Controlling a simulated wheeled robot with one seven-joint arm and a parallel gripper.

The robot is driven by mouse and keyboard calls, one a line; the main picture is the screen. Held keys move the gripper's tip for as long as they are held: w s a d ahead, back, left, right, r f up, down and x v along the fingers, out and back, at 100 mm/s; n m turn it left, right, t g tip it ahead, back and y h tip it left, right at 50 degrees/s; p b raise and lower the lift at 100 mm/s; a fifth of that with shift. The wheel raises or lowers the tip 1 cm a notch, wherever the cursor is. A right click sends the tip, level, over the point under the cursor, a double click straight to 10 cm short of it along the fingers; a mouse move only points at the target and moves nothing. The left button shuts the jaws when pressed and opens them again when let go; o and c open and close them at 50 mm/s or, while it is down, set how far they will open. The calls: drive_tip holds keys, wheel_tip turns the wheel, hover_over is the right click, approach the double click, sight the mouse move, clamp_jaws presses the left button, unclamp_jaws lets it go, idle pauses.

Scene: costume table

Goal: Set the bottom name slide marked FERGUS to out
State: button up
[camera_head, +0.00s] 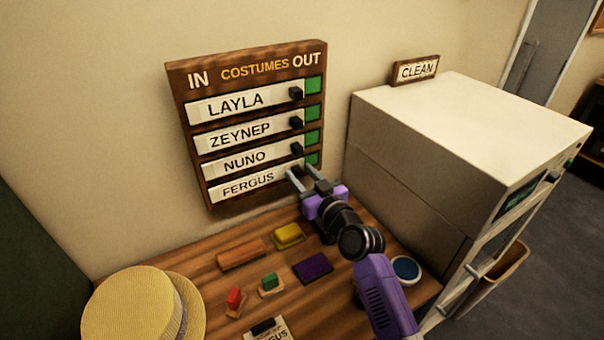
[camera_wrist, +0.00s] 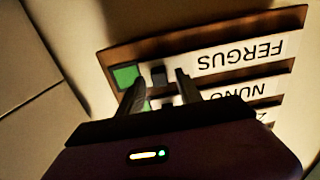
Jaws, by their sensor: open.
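The brown wall board (camera_head: 186,80) carries several white name slides under IN on the left and OUT on the right. The bottom slide, FERGUS (camera_head: 246,187), sits to the left, with green showing at its right end. In the wrist view the board is upside down; the FERGUS slide (camera_wrist: 245,55) has a black knob (camera_wrist: 158,74) with a green patch (camera_wrist: 126,76) beside it. My gripper (camera_head: 299,171) is open at the slide's right end. In the wrist view its fingers (camera_wrist: 160,84) stand either side of the knob; contact cannot be told.
The NUNO slide (camera_head: 245,161) and its knob (camera_head: 296,148) are close above. A white cabinet (camera_head: 400,150) stands to the right. On the wooden table (camera_head: 225,290) below are a straw hat (camera_head: 125,305), small colored blocks and a blue round dish (camera_head: 406,268).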

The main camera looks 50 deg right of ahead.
clamp_jaws()
idle(1.4)
